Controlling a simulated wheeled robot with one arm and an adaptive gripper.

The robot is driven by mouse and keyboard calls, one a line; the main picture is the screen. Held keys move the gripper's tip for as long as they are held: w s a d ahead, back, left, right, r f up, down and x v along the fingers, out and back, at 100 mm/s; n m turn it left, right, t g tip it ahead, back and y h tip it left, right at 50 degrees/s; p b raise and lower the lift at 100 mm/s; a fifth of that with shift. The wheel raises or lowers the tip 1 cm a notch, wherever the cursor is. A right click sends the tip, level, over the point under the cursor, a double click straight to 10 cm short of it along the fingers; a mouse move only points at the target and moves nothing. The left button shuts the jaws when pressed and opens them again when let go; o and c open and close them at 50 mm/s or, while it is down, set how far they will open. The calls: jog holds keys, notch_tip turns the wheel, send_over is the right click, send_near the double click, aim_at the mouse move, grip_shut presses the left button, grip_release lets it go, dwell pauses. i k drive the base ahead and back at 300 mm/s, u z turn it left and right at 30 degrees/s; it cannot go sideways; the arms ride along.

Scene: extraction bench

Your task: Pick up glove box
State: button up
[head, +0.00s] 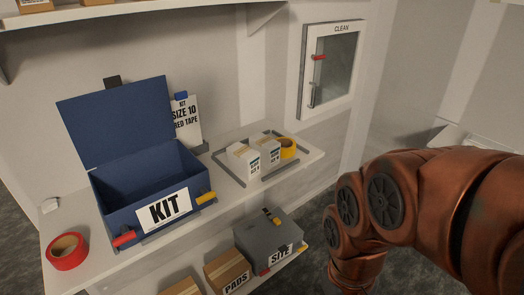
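Two small white boxes with tan tops and small labels, which look like glove boxes, stand side by side in a grey-edged tray on the bench. The left one (243,161) is nearer, and the right one (266,148) sits just behind and beside it. Their small print is too fine to read. A card (186,122) behind the blue case reads "KIT SIZE 10 RED TAPE". My copper-coloured arm comes in from the right and bends down at the lower right, apart from the boxes. My gripper is below the picture's edge and hidden.
An open blue case (120,215) marked KIT stands left on the bench (73,275). A red tape roll (67,251) is at its left; a yellow roll (288,148) is right of the boxes. Below are a grey SITE case (262,238) and cartons. A CLEAN cabinet (333,70) hangs behind.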

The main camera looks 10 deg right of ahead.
aim_at(270, 148)
jog(key=z, duration=1.95)
jog(key=i, duration=0.95)
jog(key=u, duration=3.85)
